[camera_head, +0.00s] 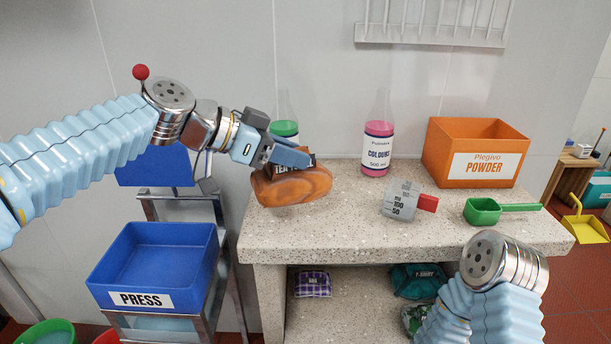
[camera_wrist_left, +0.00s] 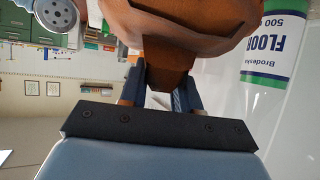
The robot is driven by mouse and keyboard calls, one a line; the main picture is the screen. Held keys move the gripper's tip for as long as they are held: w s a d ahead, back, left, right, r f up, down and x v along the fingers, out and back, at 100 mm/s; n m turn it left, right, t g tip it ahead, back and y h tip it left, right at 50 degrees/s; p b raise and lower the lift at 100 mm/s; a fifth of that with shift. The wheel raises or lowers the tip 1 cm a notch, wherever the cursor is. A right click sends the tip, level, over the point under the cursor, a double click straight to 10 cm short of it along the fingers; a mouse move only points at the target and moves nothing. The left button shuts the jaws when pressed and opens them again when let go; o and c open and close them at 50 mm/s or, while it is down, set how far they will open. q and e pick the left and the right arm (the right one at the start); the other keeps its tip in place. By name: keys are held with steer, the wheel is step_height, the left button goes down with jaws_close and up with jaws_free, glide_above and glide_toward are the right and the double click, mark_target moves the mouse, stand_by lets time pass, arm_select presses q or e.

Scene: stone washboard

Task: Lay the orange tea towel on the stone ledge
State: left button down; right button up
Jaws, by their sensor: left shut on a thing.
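The orange tea towel (camera_head: 291,187) is a rounded bundle with a dark label, partly covered by my fingers. My left gripper (camera_head: 287,157) is shut on its top. The towel is at the left end of the speckled stone ledge (camera_head: 325,228), at or just above its surface; I cannot tell if it touches. In the left wrist view the towel (camera_wrist_left: 185,28) has a part pinched between the fingers of my left gripper (camera_wrist_left: 163,85). My right arm shows at the bottom right, but its gripper is out of view.
Behind the towel stands a green-labelled bottle (camera_head: 285,128). A pink bottle (camera_head: 378,145), a grey measuring cup (camera_head: 402,199), a green scoop (camera_head: 483,211) and an orange powder box (camera_head: 440,150) stand farther right. A blue PRESS tray (camera_head: 150,260) is at left; cloth bundles (camera_head: 312,284) lie below.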

mark_target(302, 178)
arm_select(q)
steer(key=shift+w+d+f, duration=0.25)
steer(key=shift+d+f, duration=0.1)
steer(key=shift+f, duration=0.15)
steer(key=shift+w+d+f, duration=0.2)
steer(key=shift+d+f, duration=0.1)
steer(key=shift+f, duration=0.15)
steer(key=shift+w+d+f, duration=0.15)
steer(key=shift+d+f, duration=0.05)
steer(key=shift+f, duration=0.85)
steer(key=shift+w+d+f, duration=0.1)
steer(key=shift+d+f, duration=0.1)
steer(key=shift+f, duration=0.8)
steer(key=shift+f+b, duration=0.25)
steer(key=shift+b, duration=0.2)
steer(key=c, duration=0.8)
jaws_free()
steer(key=shift+r, duration=0.1)
steer(key=shift+r+p, duration=0.2)
steer(key=shift+p, duration=0.1)
steer(key=b+v, duration=0.1)
steer(key=v, duration=1.1)
steer(key=shift+s, duration=0.1)
